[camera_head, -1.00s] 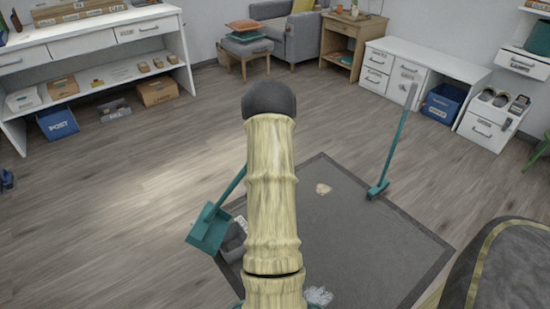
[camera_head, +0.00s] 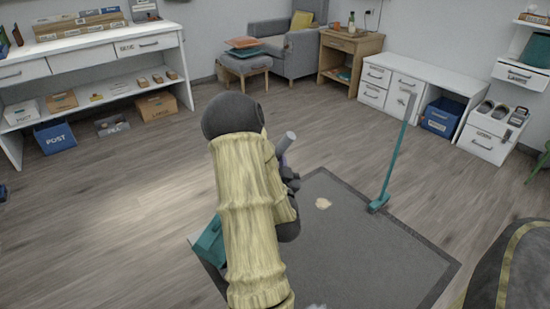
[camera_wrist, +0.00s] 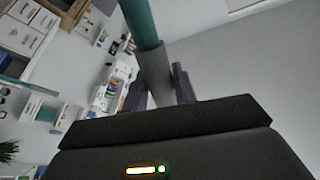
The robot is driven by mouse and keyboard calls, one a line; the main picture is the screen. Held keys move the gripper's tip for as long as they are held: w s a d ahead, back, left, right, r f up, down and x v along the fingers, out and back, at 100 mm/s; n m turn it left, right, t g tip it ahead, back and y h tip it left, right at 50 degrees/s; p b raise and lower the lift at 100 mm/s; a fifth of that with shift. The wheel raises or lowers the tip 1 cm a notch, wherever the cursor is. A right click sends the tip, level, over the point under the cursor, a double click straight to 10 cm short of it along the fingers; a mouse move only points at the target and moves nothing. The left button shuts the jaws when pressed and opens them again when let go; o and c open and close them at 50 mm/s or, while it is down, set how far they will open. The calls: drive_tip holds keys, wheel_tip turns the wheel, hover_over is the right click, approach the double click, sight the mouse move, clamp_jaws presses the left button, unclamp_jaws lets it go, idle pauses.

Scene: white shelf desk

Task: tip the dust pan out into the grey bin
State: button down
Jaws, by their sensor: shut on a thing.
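The teal dust pan (camera_head: 210,244) shows in the head view low at the left, partly behind my arm. The grey end of its handle (camera_head: 289,137) sticks up right of my arm. My gripper (camera_head: 284,161) is shut on this handle. In the wrist view my gripper (camera_wrist: 160,88) has a dark finger on each side of the grey grip (camera_wrist: 153,72), with the teal shaft beyond it. The pan's inside and any load are hidden. I cannot make out the grey bin now; my arm covers the area beside the pan.
A dark grey mat (camera_head: 365,248) lies on the floor with a tan patch (camera_head: 323,203) on it. A teal broom (camera_head: 394,158) stands upright at the mat's right edge. A dark rounded thing with a yellow band (camera_head: 520,270) fills the lower right. Open wooden floor lies beyond the mat.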

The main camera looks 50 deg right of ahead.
drive_tip(key=shift+m+b, duration=0.3)
drive_tip(key=shift+b, duration=0.15)
drive_tip(key=shift+w+a+r+p, duration=0.1)
drive_tip(key=shift+w+r+p, duration=0.1)
drive_tip(key=shift+r+p, duration=0.1)
drive_tip(key=w+a+r+n+y+p, duration=0.1)
drive_tip(key=w+a+r+n+p, duration=0.1)
drive_tip(key=w, duration=0.8)
drive_tip(key=w+a+r+n+g+y+p, duration=0.1)
drive_tip(key=w+a+r+n+p, duration=0.1)
drive_tip(key=w+a+r+p, duration=0.2)
drive_tip(key=w+a+r+n+p, duration=0.2)
drive_tip(key=w+p, duration=0.6)
drive_tip(key=w, duration=1)
drive_tip(key=shift+w+a+r+n+g+y, duration=0.15)
drive_tip(key=shift+a+r+n+g+y, duration=0.25)
drive_tip(key=shift+a, duration=0.35)
